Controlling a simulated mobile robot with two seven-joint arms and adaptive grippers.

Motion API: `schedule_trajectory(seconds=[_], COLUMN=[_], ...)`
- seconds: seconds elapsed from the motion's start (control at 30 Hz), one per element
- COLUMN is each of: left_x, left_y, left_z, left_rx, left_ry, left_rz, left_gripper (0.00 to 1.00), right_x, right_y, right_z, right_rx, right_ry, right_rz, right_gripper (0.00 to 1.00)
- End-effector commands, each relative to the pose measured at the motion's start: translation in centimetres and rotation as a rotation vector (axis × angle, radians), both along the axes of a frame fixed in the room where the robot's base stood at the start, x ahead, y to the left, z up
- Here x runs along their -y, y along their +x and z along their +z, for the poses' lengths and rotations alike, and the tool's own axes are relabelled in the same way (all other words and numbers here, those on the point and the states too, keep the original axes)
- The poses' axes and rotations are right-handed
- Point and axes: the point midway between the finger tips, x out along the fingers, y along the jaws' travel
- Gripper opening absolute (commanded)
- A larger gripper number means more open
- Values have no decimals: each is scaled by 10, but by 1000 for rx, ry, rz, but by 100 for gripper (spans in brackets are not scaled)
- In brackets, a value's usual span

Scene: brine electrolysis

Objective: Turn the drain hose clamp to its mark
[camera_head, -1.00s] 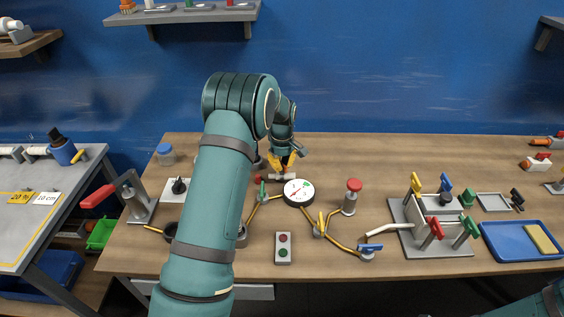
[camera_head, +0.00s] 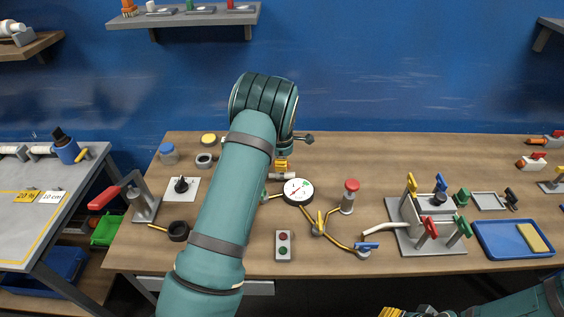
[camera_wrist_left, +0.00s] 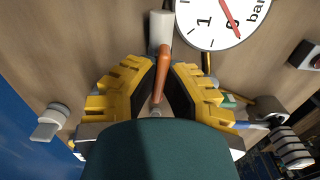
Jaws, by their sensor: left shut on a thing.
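My left gripper (camera_head: 281,165) is mostly behind its own arm in the head view, at the pressure gauge's back left. In the left wrist view its yellow fingers (camera_wrist_left: 162,92) are closed around a red-brown lever (camera_wrist_left: 162,66). A pale cylinder (camera_wrist_left: 160,28) is at the lever's far end; it also shows in the head view (camera_head: 284,176). I cannot tell for certain whether this is the drain hose clamp, and I see no mark. My right gripper (camera_head: 390,313) is cut off at the bottom edge, its fingertips barely showing.
The round gauge (camera_head: 298,191) stands close beside the left gripper. Yellow pipes, a red-capped post (camera_head: 350,196) and a button box (camera_head: 283,246) are in front and right. A grey rack (camera_head: 430,247) with colored clips and a blue tray (camera_head: 490,250) stand farther right. The back middle is clear.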

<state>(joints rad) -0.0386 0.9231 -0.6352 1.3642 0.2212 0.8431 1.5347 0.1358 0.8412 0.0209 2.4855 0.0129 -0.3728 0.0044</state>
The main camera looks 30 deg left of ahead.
Motion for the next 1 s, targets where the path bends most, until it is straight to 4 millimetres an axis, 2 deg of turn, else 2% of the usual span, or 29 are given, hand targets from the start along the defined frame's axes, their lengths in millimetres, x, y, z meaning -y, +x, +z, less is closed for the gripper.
schedule_trajectory(seconds=[0.3,0.8,0.83,0.9,1.0], left_x=[0,0,0,0,0], left_y=[-2,-2,-2,-2,-1], left_z=[-2,-3,-3,-2,-2], left_rx=[-6,-7,-7,-6,-4], left_ry=[-1,-1,-1,-1,-1], left_rz=[102,117,117,117,116], left_gripper=[0,0,21,39,39], right_x=[0,0,0,0,0], right_y=[0,0,0,0,0], right_z=[5,5,5,5,5], right_rx=[0,0,0,0,0], right_ry=[1,1,1,1,1], right_rz=[0,0,0,0,0], right_gripper=[47,47,47,47,47])
